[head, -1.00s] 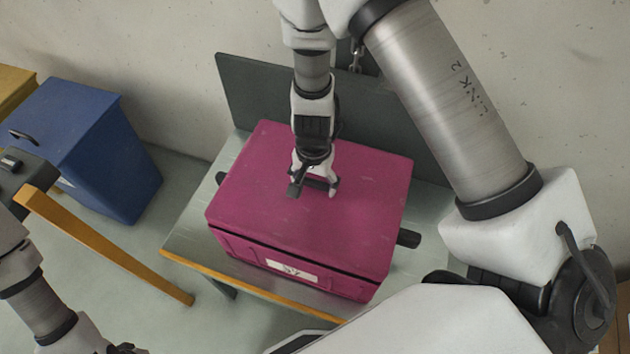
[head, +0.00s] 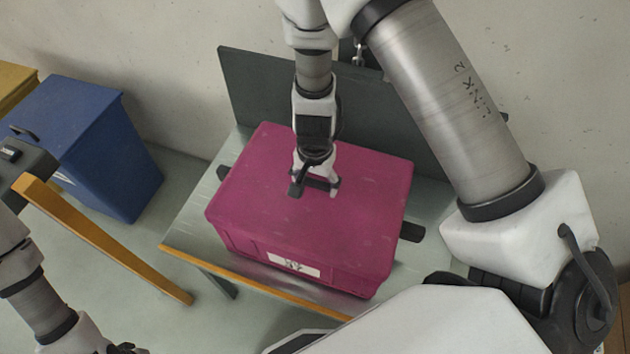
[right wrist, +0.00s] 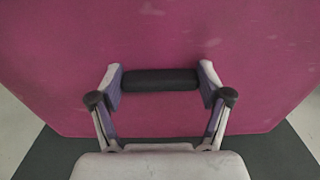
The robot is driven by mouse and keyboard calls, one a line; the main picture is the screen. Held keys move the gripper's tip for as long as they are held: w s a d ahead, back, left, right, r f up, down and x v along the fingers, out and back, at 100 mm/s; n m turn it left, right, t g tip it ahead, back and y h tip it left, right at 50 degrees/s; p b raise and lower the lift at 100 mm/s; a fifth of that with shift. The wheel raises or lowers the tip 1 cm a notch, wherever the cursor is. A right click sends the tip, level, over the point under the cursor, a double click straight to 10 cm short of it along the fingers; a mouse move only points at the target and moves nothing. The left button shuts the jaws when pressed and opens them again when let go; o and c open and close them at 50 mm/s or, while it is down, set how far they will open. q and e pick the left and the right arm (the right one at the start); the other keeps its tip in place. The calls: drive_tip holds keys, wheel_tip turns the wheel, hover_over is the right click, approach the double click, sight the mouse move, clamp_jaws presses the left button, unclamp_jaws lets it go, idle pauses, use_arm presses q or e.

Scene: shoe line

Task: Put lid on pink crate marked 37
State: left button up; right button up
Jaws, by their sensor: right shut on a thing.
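The pink crate (head: 246,248) stands on a small table in the middle of the head view. A white label (head: 293,264) is on its front; its marking is too blurred to read surely. The pink lid (head: 250,190) lies over the crate top and looks level, with no clear gap along the front edge. My right gripper (head: 316,188) is above the lid's middle, shut on the lid's black handle (right wrist: 160,80). In the right wrist view the fingers are at both ends of the handle. My left arm shows at the lower left; its gripper is not clearly seen.
The table (head: 190,225) has a yellow front edge and a dark upright panel (head: 245,95) behind the crate. Black handles stick out at the crate's sides. A blue bin (head: 90,140) stands on the floor at left, near a yellow bar (head: 105,240).

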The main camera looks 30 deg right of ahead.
drive_tip(key=shift+s+a, duration=0.1)
drive_tip(key=shift+f+b, duration=0.4)
drive_tip(key=shift+b, duration=0.15)
idle(0.8)
drive_tip(key=o, duration=1.5)
drive_tip(key=shift+c, duration=0.2)
drive_tip(key=shift+r, duration=0.1)
wheel_tip(320, 180, up, 7)
drive_tip(key=p, duration=0.6)
drive_tip(key=shift+p, duration=0.4)
